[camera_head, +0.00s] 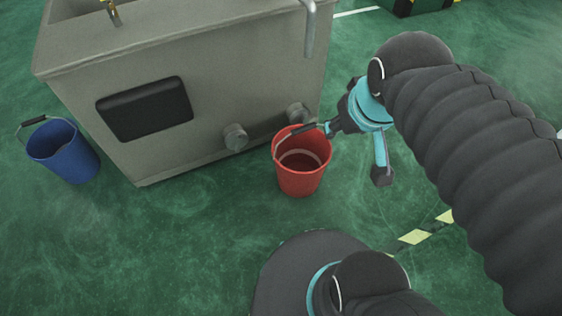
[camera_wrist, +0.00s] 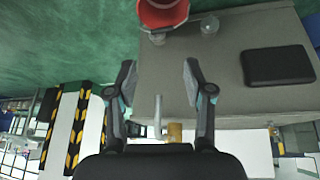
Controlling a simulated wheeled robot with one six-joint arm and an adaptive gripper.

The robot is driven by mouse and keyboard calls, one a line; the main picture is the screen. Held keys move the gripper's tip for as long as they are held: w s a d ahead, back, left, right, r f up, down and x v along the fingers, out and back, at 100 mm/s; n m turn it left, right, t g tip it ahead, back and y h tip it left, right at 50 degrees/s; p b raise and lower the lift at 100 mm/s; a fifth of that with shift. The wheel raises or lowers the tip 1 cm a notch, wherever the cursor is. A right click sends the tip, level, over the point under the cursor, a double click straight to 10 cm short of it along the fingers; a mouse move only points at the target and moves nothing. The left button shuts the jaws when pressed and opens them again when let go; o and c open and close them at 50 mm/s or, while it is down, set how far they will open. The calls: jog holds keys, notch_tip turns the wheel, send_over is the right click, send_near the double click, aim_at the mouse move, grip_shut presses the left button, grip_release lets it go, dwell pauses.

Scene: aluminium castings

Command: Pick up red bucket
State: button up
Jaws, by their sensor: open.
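The red bucket (camera_head: 302,181) stands upright on the green floor, close to the front of the grey cabinet. Its inside looks empty. In the wrist view, which is upside down, the bucket (camera_wrist: 163,14) shows at the top edge and is partly cut off. My gripper (camera_head: 322,127) is at the bucket's upper right rim in the head view; I cannot tell whether it touches the rim or handle. In the wrist view my gripper (camera_wrist: 158,82) has its two fingers wide apart, with nothing between them. The bucket lies beyond the fingertips.
The grey cabinet (camera_head: 215,75) with round knobs (camera_head: 236,136) and a dark panel (camera_head: 146,108) stands directly behind the bucket. A blue bucket (camera_head: 65,152) stands at its left. A grey pipe (camera_head: 309,28) hangs at its right corner. The floor in front is clear.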

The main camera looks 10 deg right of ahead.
jog(key=w+f+n+g+h+b, duration=0.1)
jog(key=w+f+n, duration=0.2)
jog(key=w+n, duration=0.15)
jog(key=w+f+n+g+b, duration=0.1)
jog(key=w+f+n+b, duration=0.15)
jog(key=w, duration=0.35)
jog(key=n+g+h+b, duration=0.2)
jog(key=n+h+b, duration=0.1)
jog(key=n, duration=1.1)
send_near(303, 127)
jog(key=x, duration=0.1)
jog(key=b+x, duration=0.1)
jog(key=x, duration=0.1)
jog(key=b+x, duration=0.1)
jog(key=x, duration=0.1)
jog(key=shift+s+d+r, duration=0.15)
jog(key=shift+s+d, duration=0.15)
jog(key=shift+d, duration=0.1)
jog(key=shift+w+a+b+x, duration=0.15)
jog(key=shift+b+x, duration=0.1)
jog(key=shift+x, duration=0.75)
jog(key=shift+w+a+b+x, duration=0.1)
jog(key=shift+a+b+x, duration=0.1)
jog(key=shift+x, duration=0.85)
jog(key=shift+w+a+b+x, duration=0.1)
jog(key=shift+b+x, duration=0.15)
jog(key=shift+x, duration=0.75)
grip_shut()
